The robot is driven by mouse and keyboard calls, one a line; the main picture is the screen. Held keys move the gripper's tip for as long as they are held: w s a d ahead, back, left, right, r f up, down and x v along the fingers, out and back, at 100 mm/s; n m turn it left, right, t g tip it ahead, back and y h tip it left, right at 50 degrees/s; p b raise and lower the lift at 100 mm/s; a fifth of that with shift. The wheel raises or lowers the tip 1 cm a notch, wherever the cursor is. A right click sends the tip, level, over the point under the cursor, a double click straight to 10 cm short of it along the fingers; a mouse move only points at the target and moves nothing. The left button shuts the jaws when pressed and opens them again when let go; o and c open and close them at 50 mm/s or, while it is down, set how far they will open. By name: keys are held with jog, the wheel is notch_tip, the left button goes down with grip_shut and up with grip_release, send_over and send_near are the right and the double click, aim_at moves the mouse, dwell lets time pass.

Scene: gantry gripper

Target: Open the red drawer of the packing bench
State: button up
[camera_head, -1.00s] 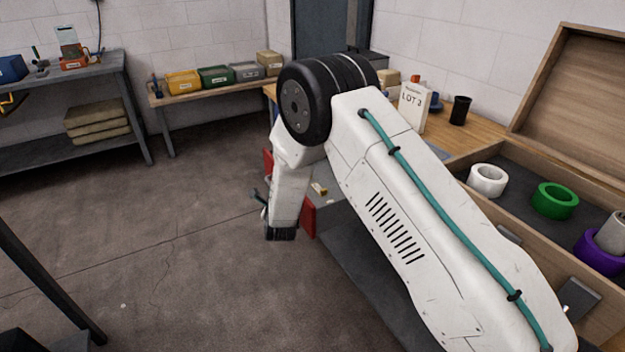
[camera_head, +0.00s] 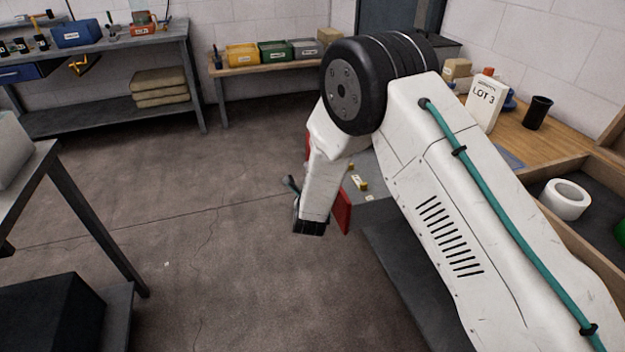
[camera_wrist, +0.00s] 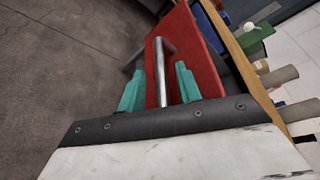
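The red drawer of the packing bench shows its red front (camera_head: 343,211) partly behind my arm in the head view. It stands out from the bench, with small yellow items (camera_head: 358,182) visible behind it, so the drawer is pulled out. In the wrist view the red front (camera_wrist: 198,55) fills the upper middle, with a grey metal bar handle (camera_wrist: 161,75) on it. My gripper (camera_wrist: 161,82) has its teal fingers on either side of the handle, with narrow gaps showing, so it looks open around it. In the head view my gripper (camera_head: 296,205) is mostly hidden by my wrist.
A grey table (camera_head: 60,200) stands at left. The floor between is clear.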

jog(key=v, duration=0.7)
jog(key=shift+s, duration=0.4)
jog(key=shift+r, duration=0.15)
jog(key=s+d+r+n+g+y, duration=0.1)
jog(key=s+d+r+n+g, duration=0.1)
jog(key=d+r+n, duration=0.35)
jog(key=s+d+r+n+g, duration=0.3)
jog(key=r, duration=0.6)
jog(key=s+d+r+n+g+y, duration=0.1)
jog(key=s+d+r+n+g, duration=0.1)
jog(key=d+r+n, duration=0.35)
jog(key=s+d+r+n+g+h, duration=0.1)
jog(key=s+d, duration=0.4)
jog(key=s, duration=0.5)
jog(key=s+d+r+n+g, duration=0.4)
jog(key=s+d+r+n, duration=0.1)
jog(key=s, duration=0.6)
jog(key=s+d+r+n+g+h, duration=0.1)
jog(key=s+d+r+n+g, duration=0.1)
jog(key=s+d, duration=0.4)
jog(key=s+r+n, duration=0.1)
jog(key=s+n, duration=0.1)
jog(key=s, duration=0.3)
jog(key=shift+h, duration=0.3)
